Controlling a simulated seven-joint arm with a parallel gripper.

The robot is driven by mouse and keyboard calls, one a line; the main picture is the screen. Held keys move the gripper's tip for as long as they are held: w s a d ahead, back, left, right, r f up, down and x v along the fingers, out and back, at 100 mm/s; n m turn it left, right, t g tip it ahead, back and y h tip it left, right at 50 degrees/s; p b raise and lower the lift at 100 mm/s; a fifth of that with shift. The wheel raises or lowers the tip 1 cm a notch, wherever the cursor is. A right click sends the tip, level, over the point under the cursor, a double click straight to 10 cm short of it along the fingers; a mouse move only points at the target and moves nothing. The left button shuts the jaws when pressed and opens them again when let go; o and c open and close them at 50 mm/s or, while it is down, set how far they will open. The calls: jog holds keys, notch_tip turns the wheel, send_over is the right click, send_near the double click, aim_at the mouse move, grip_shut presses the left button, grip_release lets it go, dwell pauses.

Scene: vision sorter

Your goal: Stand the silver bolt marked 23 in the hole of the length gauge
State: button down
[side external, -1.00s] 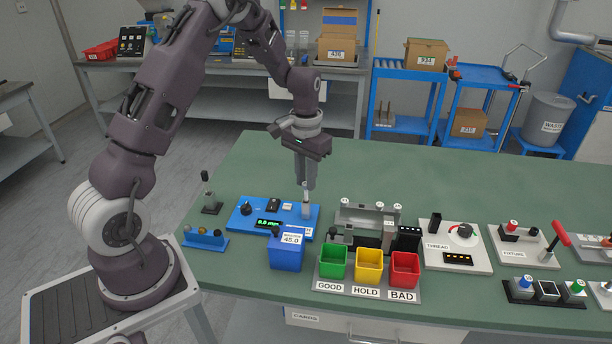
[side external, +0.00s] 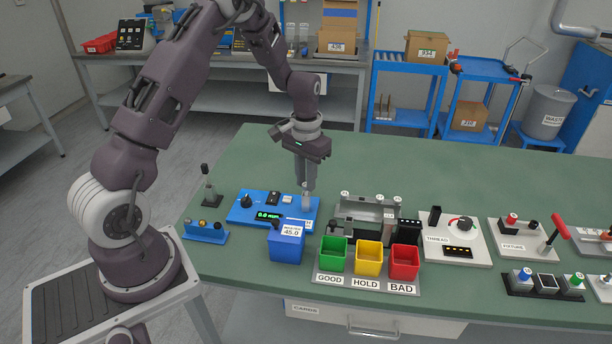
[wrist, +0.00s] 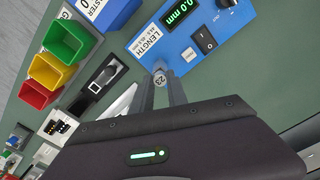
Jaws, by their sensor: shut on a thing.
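The blue length gauge (side external: 236,217) lies on the green table, its display reading 0.0 mm. My gripper (side external: 307,193) is over the gauge's right end, pointing down. In the wrist view my gripper (wrist: 163,92) is shut on the silver bolt (wrist: 160,78), whose head is marked 23. The bolt is upright at the grey post (side external: 306,204) of the gauge. The fingers and bolt head hide the hole, so I cannot tell how far the bolt's lower end is in it.
A blue master box (side external: 287,244) stands in front of the gauge. Green (side external: 333,254), yellow (side external: 369,258) and red (side external: 404,261) bins stand to its right. A grey fixture (side external: 368,211) with several bolts is close to the right. The table behind is clear.

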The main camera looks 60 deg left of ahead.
jog(key=shift+f, duration=0.2)
jog(key=c, duration=0.8)
grip_release()
jog(key=shift+c, duration=0.2)
jog(key=shift+r, duration=4.05)
